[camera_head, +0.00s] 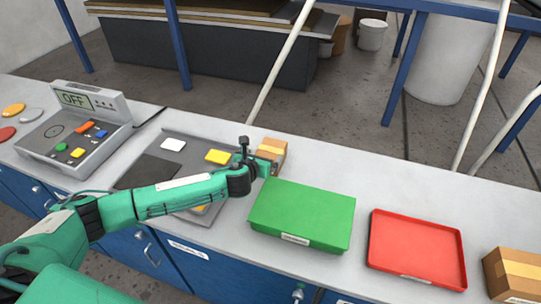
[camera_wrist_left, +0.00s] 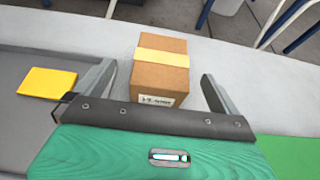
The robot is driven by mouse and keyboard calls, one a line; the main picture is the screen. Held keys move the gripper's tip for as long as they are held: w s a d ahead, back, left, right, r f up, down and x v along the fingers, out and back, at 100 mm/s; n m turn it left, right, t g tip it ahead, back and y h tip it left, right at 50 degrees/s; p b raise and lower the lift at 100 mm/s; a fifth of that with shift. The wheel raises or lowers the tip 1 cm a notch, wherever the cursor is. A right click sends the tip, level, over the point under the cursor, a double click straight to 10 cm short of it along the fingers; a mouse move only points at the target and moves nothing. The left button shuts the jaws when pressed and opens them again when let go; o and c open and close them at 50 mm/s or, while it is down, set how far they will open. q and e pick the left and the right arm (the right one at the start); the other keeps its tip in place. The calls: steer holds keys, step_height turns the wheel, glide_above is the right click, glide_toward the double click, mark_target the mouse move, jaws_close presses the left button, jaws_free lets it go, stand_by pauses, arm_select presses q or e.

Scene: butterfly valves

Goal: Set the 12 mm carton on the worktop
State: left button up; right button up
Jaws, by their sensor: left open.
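A brown carton (camera_head: 274,147) with a yellow tape band stands on the worktop (camera_head: 340,165), behind the green box and to the right of the grey tray. In the left wrist view the carton (camera_wrist_left: 160,75) shows its top and its labelled front; the label is too small to read surely. My left gripper (camera_head: 264,163) is open, in front of the carton, with its two fingers to either side of the carton's front in the left wrist view. A second taped carton (camera_head: 514,270) stands at the right edge; its label is unreadable. My right gripper is out of view.
A green closed box (camera_head: 302,212) and a red shallow tray (camera_head: 416,247) stand right of my left gripper. The grey tray (camera_head: 150,180) holds white and yellow pieces. A scale reading OFF (camera_head: 75,130) stands at left.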

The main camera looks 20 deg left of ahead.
mark_target(271, 149)
arm_select(q)
steer(key=shift+x, duration=1)
steer(key=shift+d+f+p+x, duration=0.2)
steer(key=shift+p+x, duration=0.25)
steer(key=shift+x, duration=0.85)
steer(key=shift+d+f+p+x, duration=0.15)
steer(key=shift+p+x, duration=0.25)
steer(key=shift+x, duration=0.9)
steer(key=shift+s, duration=0.15)
steer(key=c, duration=1.5)
steer(key=shift+c, duration=1.3)
steer(key=shift+r, duration=0.1)
